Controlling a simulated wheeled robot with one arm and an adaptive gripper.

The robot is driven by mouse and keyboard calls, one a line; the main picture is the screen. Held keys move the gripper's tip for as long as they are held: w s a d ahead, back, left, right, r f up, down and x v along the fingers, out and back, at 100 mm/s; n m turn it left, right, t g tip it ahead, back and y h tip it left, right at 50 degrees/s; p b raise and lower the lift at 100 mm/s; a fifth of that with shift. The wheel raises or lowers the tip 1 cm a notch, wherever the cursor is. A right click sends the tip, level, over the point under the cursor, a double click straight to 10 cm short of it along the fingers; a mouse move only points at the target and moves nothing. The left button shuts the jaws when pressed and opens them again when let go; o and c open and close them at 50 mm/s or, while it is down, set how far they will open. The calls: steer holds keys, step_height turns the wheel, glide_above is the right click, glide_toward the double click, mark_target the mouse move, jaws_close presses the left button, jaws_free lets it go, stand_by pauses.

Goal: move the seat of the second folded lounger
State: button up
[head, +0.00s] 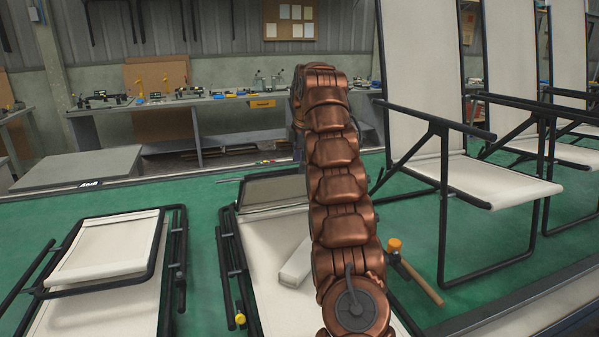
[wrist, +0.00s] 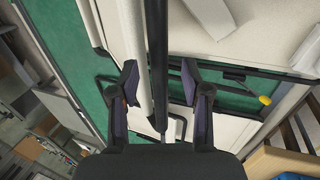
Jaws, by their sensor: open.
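The second folded lounger (head: 262,250) lies on the green table, partly hidden behind my arm. It has cream fabric and a black tube frame. A framed greyish panel, apparently its seat (head: 275,190), shows at its far end. In the wrist view my gripper (wrist: 159,78) is open. A black tube (wrist: 157,50) and a rolled cream fabric edge (wrist: 137,60) run between its two fingers, with gaps at both sides. I cannot tell whether either finger touches them. In the head view the gripper is hidden behind my copper arm.
Another folded lounger (head: 105,250) lies to the left. Unfolded loungers (head: 480,180) stand at the right. A white block (head: 297,263) rests on the second lounger's fabric. A mallet (head: 420,280) lies right of my arm. A workbench (head: 215,103) stands behind. Green table shows between loungers.

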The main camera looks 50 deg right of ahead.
steer(key=shift+x, duration=0.85)
steer(key=shift+f, duration=0.1)
jaws_close()
stand_by(0.4)
